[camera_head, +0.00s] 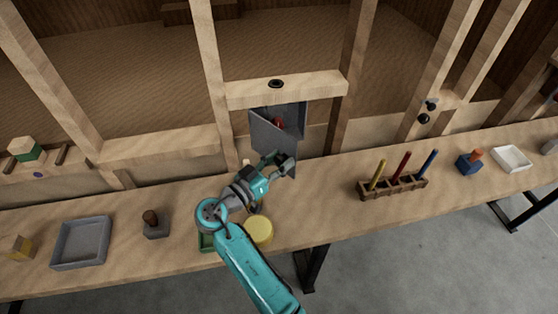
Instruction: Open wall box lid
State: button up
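The grey wall box (291,117) is mounted below a short wooden crosspiece, between two upright posts. Its grey lid (268,138) stands swung out from the box at an angle on the left side. A small red thing (279,122) shows inside the box. My gripper (285,163) is just below the lid, in front of the box's lower part. It looks close to the lid's lower edge, but I cannot tell if they touch. The fingers are small and dark here, so their opening cannot be made out.
The long wooden bench (330,215) holds a yellow round thing (259,230) beside my arm and a rack with coloured sticks (392,188) to the right. A grey tray (81,243) and a block with a peg (155,225) are left. A white tray (512,158) is far right.

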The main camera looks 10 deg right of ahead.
jog(key=shift+a, duration=0.1)
jog(key=v, duration=0.7)
jog(key=shift+s+a, duration=0.1)
jog(key=shift+s, duration=0.05)
dwell(0.3)
